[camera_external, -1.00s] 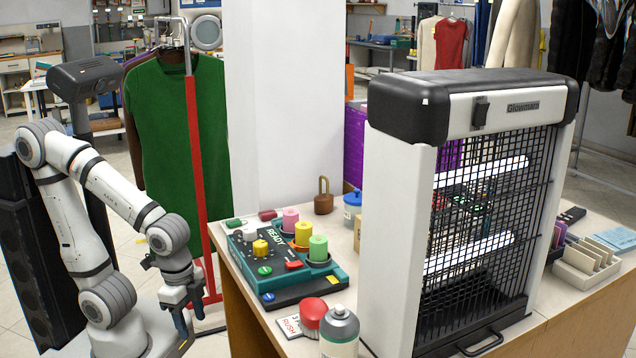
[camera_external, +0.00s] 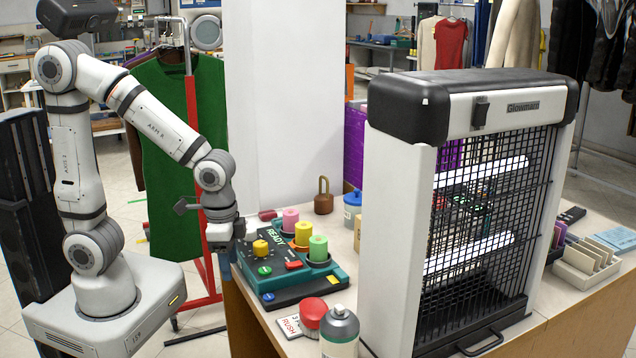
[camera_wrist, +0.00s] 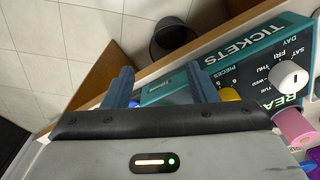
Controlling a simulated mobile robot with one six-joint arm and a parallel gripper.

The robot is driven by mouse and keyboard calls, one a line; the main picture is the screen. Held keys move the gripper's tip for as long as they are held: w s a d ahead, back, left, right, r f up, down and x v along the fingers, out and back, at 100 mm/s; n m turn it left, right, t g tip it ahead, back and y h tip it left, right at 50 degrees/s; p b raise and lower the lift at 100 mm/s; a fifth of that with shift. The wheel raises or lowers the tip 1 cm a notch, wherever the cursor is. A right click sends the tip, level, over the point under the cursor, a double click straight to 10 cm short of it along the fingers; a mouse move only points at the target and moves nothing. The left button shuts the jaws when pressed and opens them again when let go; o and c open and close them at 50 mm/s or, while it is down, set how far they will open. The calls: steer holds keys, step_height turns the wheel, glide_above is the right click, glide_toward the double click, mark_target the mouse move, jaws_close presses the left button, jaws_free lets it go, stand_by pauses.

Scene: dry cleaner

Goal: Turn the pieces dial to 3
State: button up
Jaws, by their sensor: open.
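The green ticket machine (camera_external: 272,292) stands on the counter. Its face, labelled TICKETS, DAY and PIECES, shows in the wrist view (camera_wrist: 240,55). A yellow dial (camera_external: 261,247) sits on it; in the wrist view this dial (camera_wrist: 231,94) lies by the PIECES label, partly hidden by my gripper body. Its number setting cannot be read. A white dial (camera_wrist: 288,76) sits by the day names; my arm hides it in the external view. My gripper (camera_external: 225,265) is open and empty, pointing down at the machine's left edge. Its blue fingers (camera_wrist: 162,86) are apart from the yellow dial.
Pink (camera_external: 291,220), yellow (camera_external: 303,234) and green (camera_external: 318,248) cylinders stand along the machine's right side. The large caged heater (camera_external: 395,220) stands to the right.

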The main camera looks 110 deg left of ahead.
mark_target(260, 243)
steer(key=w+a+r+n+p, duration=0.1)
steer(key=a+r+p, duration=0.1)
steer(key=a+p, duration=0.1)
steer(key=w+a+r+n+p, duration=0.1)
steer(key=a+r+p, duration=0.2)
steer(key=p, duration=0.1)
steer(key=w+a+r+n+p, duration=0.1)
steer(key=a+r+p, duration=0.2)
steer(key=p, duration=0.1)
steer(key=shift+r+g, duration=0.25)
steer(key=shift+g, duration=0.05)
steer(key=shift+a+p, duration=0.3)
steer(key=shift+p, duration=0.05)
steer(key=shift+a+f, duration=0.15)
steer(key=shift+f, duration=3.9)
steer(key=shift+c, duration=0.3)
steer(key=c, duration=0.9)
